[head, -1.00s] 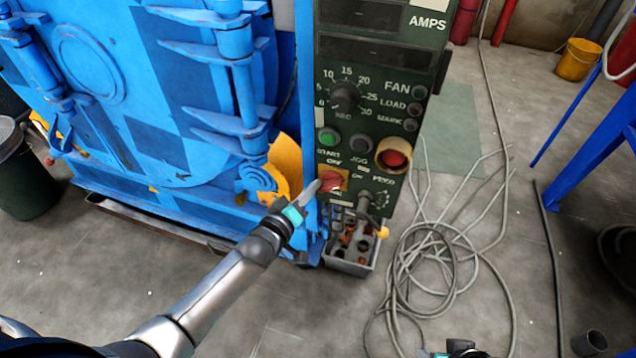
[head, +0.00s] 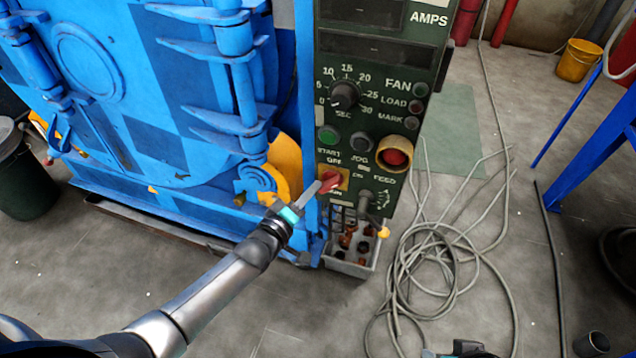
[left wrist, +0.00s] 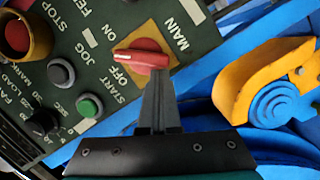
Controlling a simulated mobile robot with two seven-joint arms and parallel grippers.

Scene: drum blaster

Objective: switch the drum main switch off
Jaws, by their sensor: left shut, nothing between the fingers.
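The drum main switch (head: 331,180) is a red rotary knob on a yellow plate, low on the dark green control panel. It shows large in the left wrist view (left wrist: 143,59), where its white mark points left, between the ON and OFF labels. My left gripper (head: 322,188) is shut and empty, its fingertips at the knob's lower left in the head view. In the left wrist view the fingers (left wrist: 158,85) reach up to the knob's lower edge; whether they touch it I cannot tell. A dark part of my right arm's end (head: 466,348) shows at the bottom edge, its fingers not clear.
The panel (head: 365,135) also carries a timer dial (head: 344,95), a green start button (head: 328,136) and a red button in a yellow collar (head: 396,156). The blue machine (head: 130,110) stands close on the left. Grey cables (head: 440,260) lie coiled on the floor at right.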

